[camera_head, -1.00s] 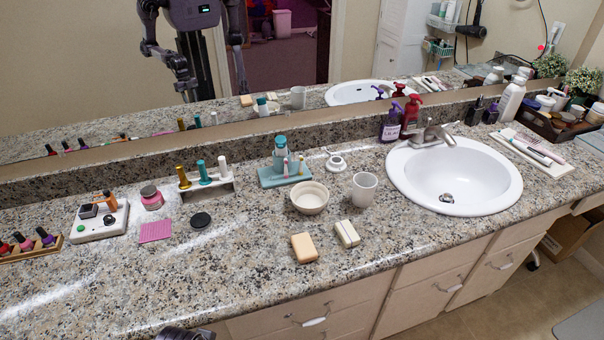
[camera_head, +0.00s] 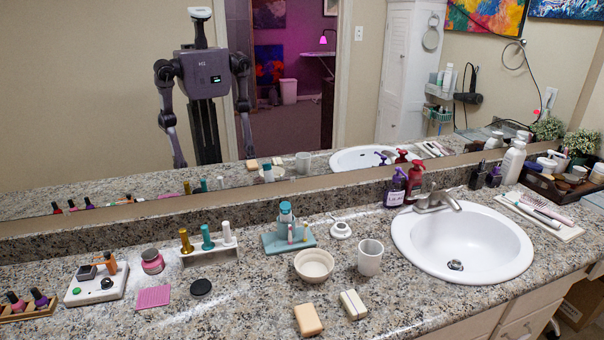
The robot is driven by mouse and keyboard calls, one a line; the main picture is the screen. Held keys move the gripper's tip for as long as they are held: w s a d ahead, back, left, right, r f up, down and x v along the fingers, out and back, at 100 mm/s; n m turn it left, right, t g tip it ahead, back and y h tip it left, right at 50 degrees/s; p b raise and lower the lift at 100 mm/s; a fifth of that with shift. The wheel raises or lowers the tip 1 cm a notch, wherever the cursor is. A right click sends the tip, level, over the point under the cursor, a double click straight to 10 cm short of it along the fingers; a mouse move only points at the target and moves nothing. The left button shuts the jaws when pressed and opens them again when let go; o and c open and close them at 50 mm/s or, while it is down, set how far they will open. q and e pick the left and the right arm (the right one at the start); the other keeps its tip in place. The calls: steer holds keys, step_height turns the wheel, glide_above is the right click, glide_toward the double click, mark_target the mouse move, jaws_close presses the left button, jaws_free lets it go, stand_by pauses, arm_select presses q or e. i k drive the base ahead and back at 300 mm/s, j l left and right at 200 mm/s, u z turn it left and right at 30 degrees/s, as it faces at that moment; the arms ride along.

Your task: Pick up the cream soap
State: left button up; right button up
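The cream soap (camera_head: 354,304) is a pale block with a darker line along it, lying on the granite counter near its front edge. Left of it and slightly nearer lies a peach-orange soap bar (camera_head: 308,319), apart from it. Neither of my grippers shows in the head view. The mirror reflects my body with both arms hanging down, and the gripper ends are hidden there.
Behind the soaps stand a cream bowl (camera_head: 314,265) and a white cup (camera_head: 370,257). A white sink (camera_head: 462,240) is to the right. A black round lid (camera_head: 201,287) and pink pad (camera_head: 153,297) lie left. Counter between pad and soaps is clear.

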mark_target(354, 307)
steer(key=z, duration=0.6)
steer(key=j+z, duration=0.4)
steer(key=k+j+z, duration=0.15)
steer(key=z, duration=0.2)
steer(key=k+j+z, duration=0.15)
steer(key=j+z, duration=0.25)
steer(key=l, duration=0.1)
